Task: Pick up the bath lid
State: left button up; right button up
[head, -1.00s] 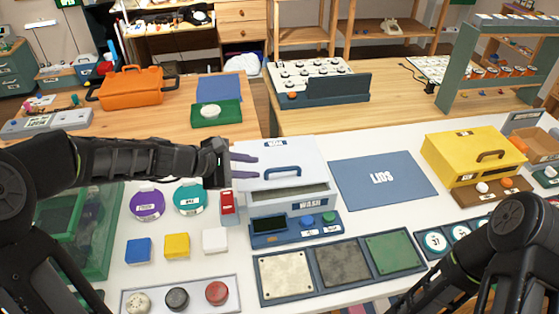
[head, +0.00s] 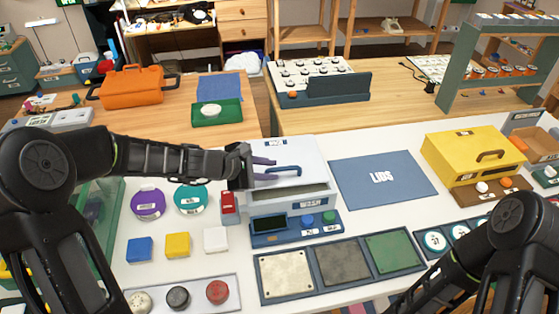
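The bath lid (head: 300,155) is the pale top of the white wash box (head: 318,203), with a blue bar handle (head: 290,169). The lid rests on the box. My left gripper (head: 266,169) reaches in from the left over the lid. Its two purple fingers are apart, at the left end of the handle. I cannot tell whether they touch it. My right arm is at the lower right; its gripper is outside the view.
A blue mat marked LIDS (head: 382,183) lies clear, right of the box. A blue control panel (head: 296,228) is in front of the box, and a red switch block (head: 229,208) is at its left. A yellow box (head: 466,155) stands at the right.

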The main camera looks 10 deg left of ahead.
dwell(0.5)
pick_arm(q)
grip_shut()
dwell(1.3)
